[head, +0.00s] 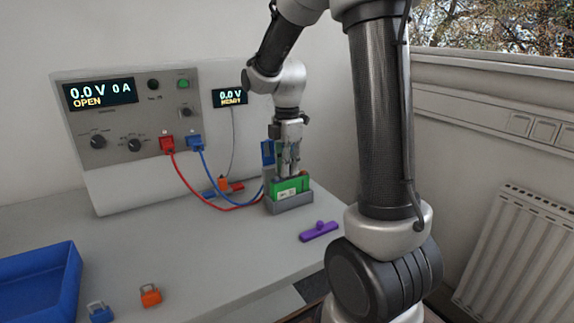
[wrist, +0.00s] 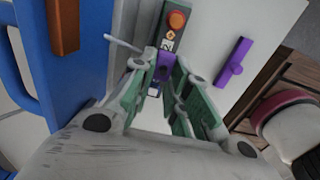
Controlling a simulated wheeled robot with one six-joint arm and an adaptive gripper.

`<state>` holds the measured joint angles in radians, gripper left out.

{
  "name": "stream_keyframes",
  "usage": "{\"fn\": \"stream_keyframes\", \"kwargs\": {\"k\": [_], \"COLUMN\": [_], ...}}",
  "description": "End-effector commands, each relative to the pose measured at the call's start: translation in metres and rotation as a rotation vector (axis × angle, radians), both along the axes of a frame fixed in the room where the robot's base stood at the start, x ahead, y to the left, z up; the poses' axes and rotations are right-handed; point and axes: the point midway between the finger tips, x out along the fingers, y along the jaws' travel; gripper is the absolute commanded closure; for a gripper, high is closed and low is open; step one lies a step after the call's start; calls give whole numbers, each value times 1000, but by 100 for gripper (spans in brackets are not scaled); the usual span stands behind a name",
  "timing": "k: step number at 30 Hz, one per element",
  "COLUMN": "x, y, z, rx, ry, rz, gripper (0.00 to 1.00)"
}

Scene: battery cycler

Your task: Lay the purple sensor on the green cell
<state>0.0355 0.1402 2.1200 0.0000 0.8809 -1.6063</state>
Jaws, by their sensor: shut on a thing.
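The green cell (head: 291,187) stands upright in the holder. The exact contact is partly hidden.
The grey holder (head: 293,203) is near the cycler (head: 125,135). A blue part (head: 267,153) stands close left of my gripper. Red (head: 190,184) and blue (head: 217,178) cables run to the left. A blue tray (head: 40,290) and small blue and orange pieces (head: 150,295) lie front left.

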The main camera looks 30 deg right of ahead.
Motion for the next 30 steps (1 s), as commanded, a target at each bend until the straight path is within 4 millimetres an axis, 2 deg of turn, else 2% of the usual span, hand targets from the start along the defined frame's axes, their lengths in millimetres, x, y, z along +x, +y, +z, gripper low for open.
{"fn": "stream_keyframes", "kwargs": {"k": [23,24,27,28,30], "x": [0,0,0,0,0], "y": [0,0,0,0,0], "z": [-10,-10,-9,-9,-9], "rx": [0,0,0,0,0], "ry": [1,1,1,1,0], "rz": [0,0,0,0,0], "gripper": [100,79,61,58,58]}}
